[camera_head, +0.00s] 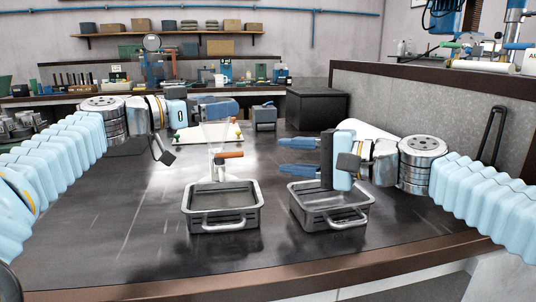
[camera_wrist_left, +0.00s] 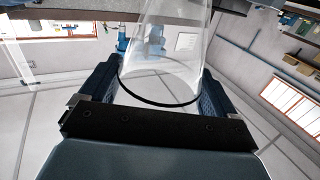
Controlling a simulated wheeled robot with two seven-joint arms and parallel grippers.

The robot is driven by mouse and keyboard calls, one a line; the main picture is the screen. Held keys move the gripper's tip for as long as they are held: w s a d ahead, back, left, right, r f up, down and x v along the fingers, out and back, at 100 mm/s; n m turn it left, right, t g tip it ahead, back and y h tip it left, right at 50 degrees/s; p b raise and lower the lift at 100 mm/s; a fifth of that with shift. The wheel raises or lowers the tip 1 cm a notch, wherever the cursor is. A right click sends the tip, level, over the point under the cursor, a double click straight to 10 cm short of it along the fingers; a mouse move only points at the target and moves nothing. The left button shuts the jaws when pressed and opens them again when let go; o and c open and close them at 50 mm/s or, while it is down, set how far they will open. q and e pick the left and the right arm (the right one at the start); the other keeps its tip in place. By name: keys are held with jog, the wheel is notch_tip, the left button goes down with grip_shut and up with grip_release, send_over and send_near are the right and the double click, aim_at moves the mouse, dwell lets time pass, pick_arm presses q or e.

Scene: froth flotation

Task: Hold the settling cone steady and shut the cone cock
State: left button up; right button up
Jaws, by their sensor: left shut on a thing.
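The clear settling cone (camera_head: 214,134) stands upright above the left metal tray, narrow end down. It also shows in the left wrist view (camera_wrist_left: 172,50), between the fingers and with a dark rim. The cone cock's orange handle (camera_head: 230,155) lies about level at the cone's lower end, pointing right. My left gripper (camera_head: 222,108) is shut on the upper part of the cone. My right gripper (camera_head: 281,156) is open and empty, to the right of the cock, its blue fingers pointing left and apart from the handle. The cone's outlet is hard to make out.
The left metal tray (camera_head: 222,227) is below the cone, and another metal tray (camera_head: 331,225) is below my right gripper. A black box (camera_head: 317,110) and a grey partition (camera_head: 425,105) stand behind and to the right. The table's front left is clear.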

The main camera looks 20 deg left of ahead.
pick_arm(q)
jog(key=shift+w+f, duration=0.1)
jog(key=shift+f, duration=0.3)
jog(key=o, duration=0.9)
jog(key=shift+a, duration=0.1)
